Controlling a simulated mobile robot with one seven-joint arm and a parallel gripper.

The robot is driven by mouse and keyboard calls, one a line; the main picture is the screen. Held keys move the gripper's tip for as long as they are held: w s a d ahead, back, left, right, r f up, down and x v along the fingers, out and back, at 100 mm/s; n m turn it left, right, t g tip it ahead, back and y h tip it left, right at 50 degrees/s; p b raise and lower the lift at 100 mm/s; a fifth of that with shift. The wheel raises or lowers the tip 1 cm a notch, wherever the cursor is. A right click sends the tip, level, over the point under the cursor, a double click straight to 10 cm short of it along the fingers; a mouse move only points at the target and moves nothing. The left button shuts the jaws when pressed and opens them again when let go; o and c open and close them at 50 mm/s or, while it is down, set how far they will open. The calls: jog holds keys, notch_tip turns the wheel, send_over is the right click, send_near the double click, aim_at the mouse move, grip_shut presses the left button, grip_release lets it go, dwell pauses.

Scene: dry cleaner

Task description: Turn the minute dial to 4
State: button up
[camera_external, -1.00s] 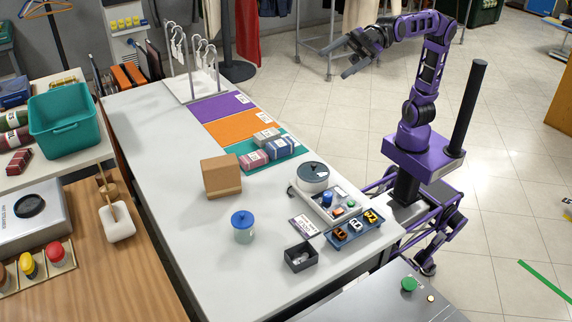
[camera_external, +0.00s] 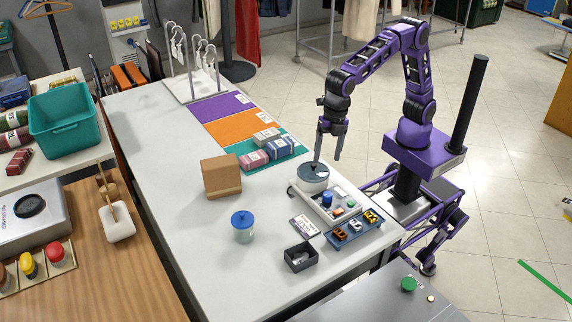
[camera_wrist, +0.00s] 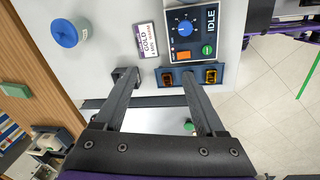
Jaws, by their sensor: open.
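The minute dial appears to be the blue knob (camera_wrist: 186,27) on the dark control panel (camera_wrist: 217,58), with white scale marks around it, in the wrist view. The marks are too small to read surely. In the external view the blue knob (camera_external: 327,199) stands on the pale unit on the counter, in front of a round grey drum (camera_external: 313,184).
An orange button (camera_wrist: 182,57) and a green button (camera_wrist: 208,50) sit beside the dial. A blue tray (camera_external: 342,240) with small car-like items, a dark box (camera_external: 301,258), a card (camera_external: 304,225) and a blue-lidded jar (camera_external: 243,227) stand near.

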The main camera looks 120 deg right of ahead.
aim_at(327, 193)
jog(key=s+f+b, duration=0.1)
jog(key=f, duration=0.5)
jog(key=s+d+f+g+b, duration=0.1)
jog(key=f, duration=0.5)
jog(key=s+d+f+g+b, duration=0.1)
jog(key=f, duration=0.6)
jog(key=shift+s+d+n, duration=0.2)
jog(key=shift+s+n, duration=0.1)
jog(key=shift+s, duration=0.05)
grip_shut()
